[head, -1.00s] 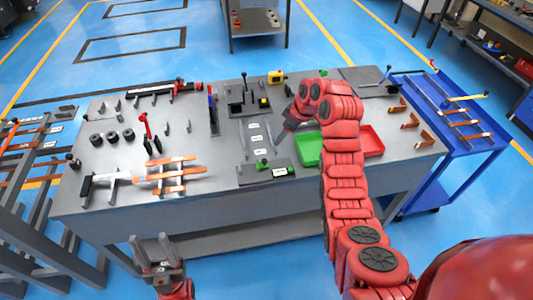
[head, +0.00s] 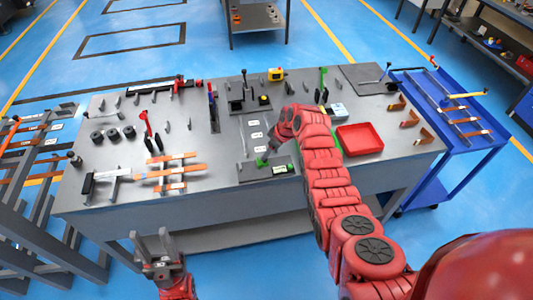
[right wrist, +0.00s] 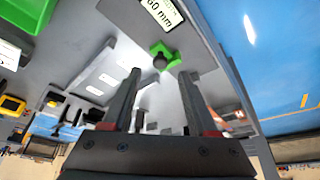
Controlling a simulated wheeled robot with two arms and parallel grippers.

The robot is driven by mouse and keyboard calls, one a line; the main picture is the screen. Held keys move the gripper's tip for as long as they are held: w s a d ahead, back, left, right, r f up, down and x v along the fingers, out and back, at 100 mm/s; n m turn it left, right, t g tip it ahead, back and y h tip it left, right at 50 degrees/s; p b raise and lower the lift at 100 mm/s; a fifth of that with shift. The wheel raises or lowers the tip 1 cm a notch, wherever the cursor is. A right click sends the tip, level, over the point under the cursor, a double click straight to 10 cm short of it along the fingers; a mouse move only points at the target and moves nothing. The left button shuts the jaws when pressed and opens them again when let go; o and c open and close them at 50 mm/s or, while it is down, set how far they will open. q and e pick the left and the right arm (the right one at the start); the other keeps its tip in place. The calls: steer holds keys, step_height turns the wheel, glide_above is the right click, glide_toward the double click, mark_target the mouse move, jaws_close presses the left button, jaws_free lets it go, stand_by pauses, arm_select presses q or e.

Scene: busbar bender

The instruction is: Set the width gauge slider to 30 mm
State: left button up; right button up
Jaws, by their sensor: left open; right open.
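The width gauge (head: 250,172) is a dark plate at the front middle of the bench. Its green slider (head: 261,162) has a dark knob, and a small display is beside it. In the right wrist view the slider (right wrist: 165,55) is close beyond my fingertips, and the display (right wrist: 160,14) reads "60 mm". My right gripper (head: 268,152) is open just above the gauge; in the right wrist view its fingers (right wrist: 160,75) are apart, with the knob seen between and just past the tips. I cannot tell whether they touch it. My left gripper (head: 151,240) is open and empty before the bench's front edge.
A red tray (head: 360,139) lies right of my right arm. Copper bars on a rack (head: 170,172) lie left of the gauge. A press-like fixture (head: 247,95) stands behind it. A blue cart (head: 455,125) stands at the right.

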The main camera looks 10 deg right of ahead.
mark_target(268, 163)
steer(key=shift+x, duration=0.75)
steer(key=shift+b+x, duration=0.5)
steer(key=shift+x, duration=0.25)
steer(key=shift+w+f, duration=0.15)
steer(key=shift+a+f+b, duration=0.2)
steer(key=shift+f+b, duration=0.15)
steer(key=shift+a, duration=0.1)
jaws_close()
